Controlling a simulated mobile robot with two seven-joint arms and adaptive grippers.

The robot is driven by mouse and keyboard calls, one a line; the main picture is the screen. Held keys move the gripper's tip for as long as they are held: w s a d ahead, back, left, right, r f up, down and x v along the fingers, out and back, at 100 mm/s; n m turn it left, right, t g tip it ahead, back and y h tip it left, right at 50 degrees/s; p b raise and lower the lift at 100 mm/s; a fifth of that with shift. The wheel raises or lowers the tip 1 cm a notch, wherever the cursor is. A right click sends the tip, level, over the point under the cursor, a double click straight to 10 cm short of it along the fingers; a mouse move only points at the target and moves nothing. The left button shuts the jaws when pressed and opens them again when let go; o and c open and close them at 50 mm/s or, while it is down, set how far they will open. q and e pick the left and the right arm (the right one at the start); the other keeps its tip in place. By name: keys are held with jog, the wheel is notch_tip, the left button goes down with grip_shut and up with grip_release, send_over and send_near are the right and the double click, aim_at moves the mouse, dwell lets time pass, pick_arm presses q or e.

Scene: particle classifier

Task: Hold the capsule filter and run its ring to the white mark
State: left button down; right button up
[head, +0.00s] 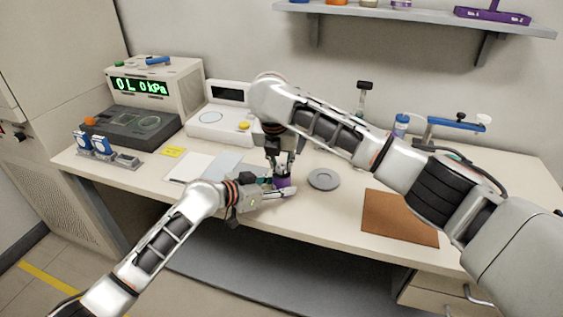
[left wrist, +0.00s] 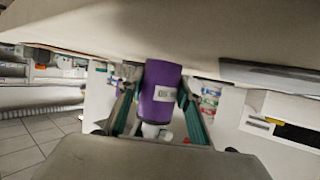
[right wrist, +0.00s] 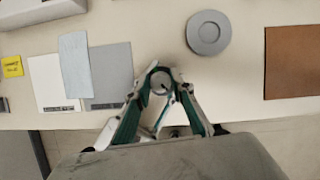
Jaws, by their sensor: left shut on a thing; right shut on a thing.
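The purple capsule filter (head: 281,182) is held upright near the table's front edge. The left wrist view shows its purple body (left wrist: 161,82) with a small white label and dark print. My left gripper (head: 280,191) comes in from the side and is shut around the body. My right gripper (head: 280,168) points down from above and is shut on the filter's top. In the right wrist view, the round grey top (right wrist: 160,83) sits between the fingertips. The fingers hide most of the ring, and I cannot make out the white mark.
A round grey dish (head: 323,179) lies just right of the grippers, with a brown mat (head: 400,218) farther right. White and pale sheets (right wrist: 75,65) lie to the left. A white device (head: 213,125) and a pressure display (head: 140,85) stand behind on the left.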

jog(key=shift+w+r+m+g+h, duration=0.15)
jog(key=shift+m+h, duration=0.25)
jog(key=shift+m, duration=0.7)
jog(key=shift+s+f+m+g+h, duration=0.15)
jog(key=shift+m+h, duration=0.25)
jog(key=shift+m, duration=0.7)
jog(key=shift+w+r, duration=0.1)
jog(key=o, duration=1.1)
jog(key=shift+o, duration=0.2)
jog(key=v, duration=1.2)
